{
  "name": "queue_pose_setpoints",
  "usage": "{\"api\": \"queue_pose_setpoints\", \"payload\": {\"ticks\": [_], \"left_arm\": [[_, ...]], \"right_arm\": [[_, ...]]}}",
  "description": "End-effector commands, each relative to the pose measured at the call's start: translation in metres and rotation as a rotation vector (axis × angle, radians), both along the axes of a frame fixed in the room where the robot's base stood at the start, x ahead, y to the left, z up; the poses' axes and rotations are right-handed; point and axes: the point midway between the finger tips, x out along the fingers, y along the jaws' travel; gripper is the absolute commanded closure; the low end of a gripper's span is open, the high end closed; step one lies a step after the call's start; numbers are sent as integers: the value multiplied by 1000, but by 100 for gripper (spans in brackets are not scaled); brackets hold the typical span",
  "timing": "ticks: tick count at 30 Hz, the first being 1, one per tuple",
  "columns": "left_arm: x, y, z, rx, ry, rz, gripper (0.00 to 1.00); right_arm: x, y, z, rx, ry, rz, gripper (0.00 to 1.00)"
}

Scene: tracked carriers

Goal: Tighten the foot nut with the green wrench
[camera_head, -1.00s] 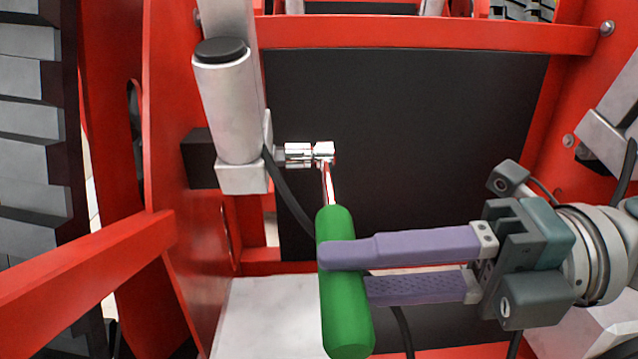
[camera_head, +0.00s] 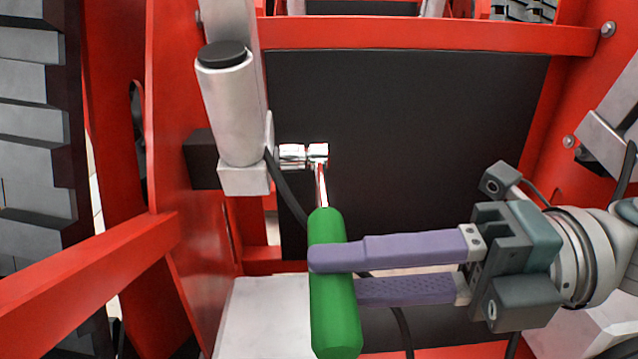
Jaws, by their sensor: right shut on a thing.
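The green wrench (camera_head: 332,290) has a thick green handle and a thin metal shank that leads up to a shiny socket head (camera_head: 305,155). The head sits at the right side of the silver foot cylinder's lower block (camera_head: 243,178). The foot nut itself is hidden, and I cannot tell how fully the socket covers it. My right gripper (camera_head: 335,275) comes in from the right, its two purple fingers shut on the green handle. The handle hangs below the head, slightly tilted. My left gripper is not in view.
Red frame beams (camera_head: 430,36) surround the work area, with a dark panel (camera_head: 410,140) behind. A black cable (camera_head: 287,195) runs down close behind the wrench. A grey tread (camera_head: 30,150) stands at the left, and a pale block (camera_head: 265,315) lies below.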

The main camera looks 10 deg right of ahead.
Motion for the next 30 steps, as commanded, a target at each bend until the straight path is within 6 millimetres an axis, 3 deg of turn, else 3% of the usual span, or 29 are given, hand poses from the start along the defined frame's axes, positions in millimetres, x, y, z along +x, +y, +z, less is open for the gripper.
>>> {"api": "queue_pose_setpoints", "payload": {"ticks": [22,23,30], "left_arm": [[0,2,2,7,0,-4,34],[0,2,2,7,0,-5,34],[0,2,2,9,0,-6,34]], "right_arm": [[1,2,1,2,-2,-1,100],[1,2,1,2,-2,-1,66],[1,2,1,2,-2,-1,93]]}}
